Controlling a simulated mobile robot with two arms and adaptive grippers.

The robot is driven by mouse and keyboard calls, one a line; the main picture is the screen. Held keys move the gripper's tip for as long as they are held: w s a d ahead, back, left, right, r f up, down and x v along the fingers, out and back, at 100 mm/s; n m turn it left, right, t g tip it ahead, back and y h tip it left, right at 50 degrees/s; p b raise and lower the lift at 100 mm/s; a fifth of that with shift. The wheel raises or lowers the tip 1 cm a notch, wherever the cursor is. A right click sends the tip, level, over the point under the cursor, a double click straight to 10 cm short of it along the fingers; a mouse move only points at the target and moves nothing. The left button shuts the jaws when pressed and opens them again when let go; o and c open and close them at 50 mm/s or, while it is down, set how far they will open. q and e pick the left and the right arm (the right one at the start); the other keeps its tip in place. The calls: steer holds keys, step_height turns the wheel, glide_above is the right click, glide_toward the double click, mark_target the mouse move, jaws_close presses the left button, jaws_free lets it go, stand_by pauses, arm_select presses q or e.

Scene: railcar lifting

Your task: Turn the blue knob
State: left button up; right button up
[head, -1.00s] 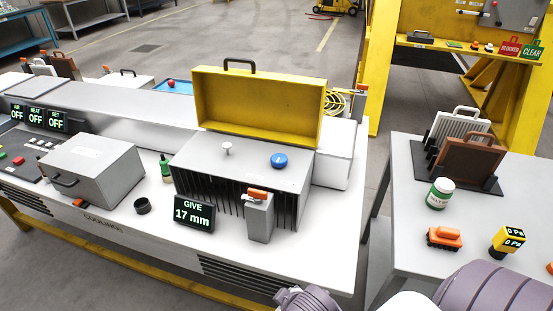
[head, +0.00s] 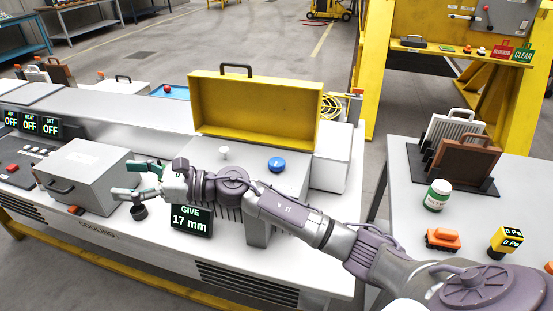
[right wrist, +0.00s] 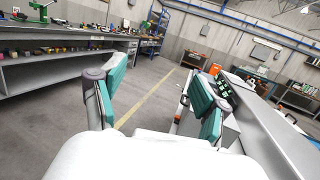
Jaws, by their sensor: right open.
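The blue knob (head: 277,164) sits on top of the grey finned box (head: 258,182), in front of the raised yellow lid. My right arm crosses the head view in front of that box and hides much of its front. My right gripper (head: 122,179) is open and empty, to the left of the knob, above the bench by the grey case. Its teal fingers (right wrist: 158,108) stand apart in the right wrist view, with nothing between them. The knob is not in the right wrist view. My left gripper is not in view.
The yellow lid (head: 252,108) stands behind the knob. A white knob (head: 224,153) is to its left. A black "GIVE 17 mm" display (head: 190,218) stands below my forearm. The grey case (head: 84,172) is at the left. A side table (head: 400,222) holds a jar and tools.

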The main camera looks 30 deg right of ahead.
step_height(320, 180, down, 3)
steer(key=w+d+n+g+h, duration=0.25)
steer(key=n+g+h, duration=0.2)
steer(key=n, duration=0.45)
steer(key=n+g+h, duration=0.5)
steer(key=n+h, duration=0.2)
steer(key=h, duration=0.6)
glide_toward(277, 162)
step_height(277, 162, down, 9)
steer(key=shift+w+p, duration=0.15)
steer(key=shift+p, duration=1.05)
steer(key=c, duration=1.2)
steer(key=shift+o, duration=0.2)
